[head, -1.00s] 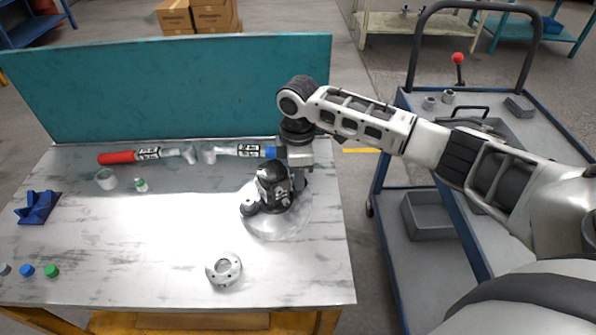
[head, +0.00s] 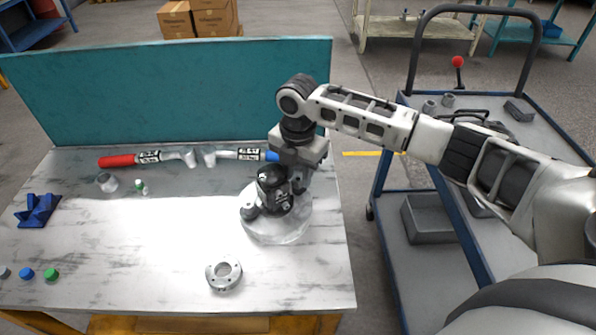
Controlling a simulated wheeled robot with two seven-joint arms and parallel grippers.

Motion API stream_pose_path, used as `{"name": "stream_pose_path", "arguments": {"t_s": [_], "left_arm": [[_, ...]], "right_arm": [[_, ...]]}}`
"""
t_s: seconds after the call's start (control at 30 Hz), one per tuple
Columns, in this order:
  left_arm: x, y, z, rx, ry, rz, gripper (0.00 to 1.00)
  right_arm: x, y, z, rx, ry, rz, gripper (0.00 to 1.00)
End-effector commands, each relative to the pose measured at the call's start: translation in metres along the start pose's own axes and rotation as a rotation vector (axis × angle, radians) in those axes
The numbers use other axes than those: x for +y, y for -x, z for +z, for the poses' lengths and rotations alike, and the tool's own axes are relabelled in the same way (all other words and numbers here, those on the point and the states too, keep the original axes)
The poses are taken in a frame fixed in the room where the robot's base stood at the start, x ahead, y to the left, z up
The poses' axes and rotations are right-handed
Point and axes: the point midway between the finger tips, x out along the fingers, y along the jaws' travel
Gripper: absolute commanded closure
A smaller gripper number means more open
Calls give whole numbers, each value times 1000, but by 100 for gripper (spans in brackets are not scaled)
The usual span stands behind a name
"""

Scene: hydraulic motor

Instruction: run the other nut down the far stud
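The dark hydraulic motor (head: 273,190) sits on a round, pale, translucent base (head: 275,232) at the right side of the bench. My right gripper (head: 298,183) points down at the motor's far right side, close against it. Its fingertips are mostly hidden behind the motor, so I cannot tell whether they are open or shut. The nut and the far stud are too small or hidden to make out. My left gripper is not in view.
A silver flange ring (head: 224,275) lies on the bench (head: 120,240). A red-handled tool (head: 145,159), a blue-handled tool (head: 240,154), a grey cup (head: 106,181), a blue holder (head: 37,209) and small caps (head: 50,273) lie around. A teal panel (head: 180,90) closes the back. A cart (head: 440,210) stands right.

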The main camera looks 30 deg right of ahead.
Motion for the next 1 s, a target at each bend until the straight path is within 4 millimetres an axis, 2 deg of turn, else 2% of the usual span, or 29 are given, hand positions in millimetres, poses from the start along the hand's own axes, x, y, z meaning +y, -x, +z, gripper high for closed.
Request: {"name": "stream_pose_path", "arguments": {"t_s": [0.7,0.73,0.83,1.0], "left_arm": [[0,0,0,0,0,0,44],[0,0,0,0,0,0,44],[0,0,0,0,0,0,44],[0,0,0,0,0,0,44]], "right_arm": [[-1,-2,0,0,-1,-1,69],[-1,-2,0,0,-1,-1,72],[-1,-2,0,0,-1,0,100],[-1,-2,-1,0,-28,0,100]]}}
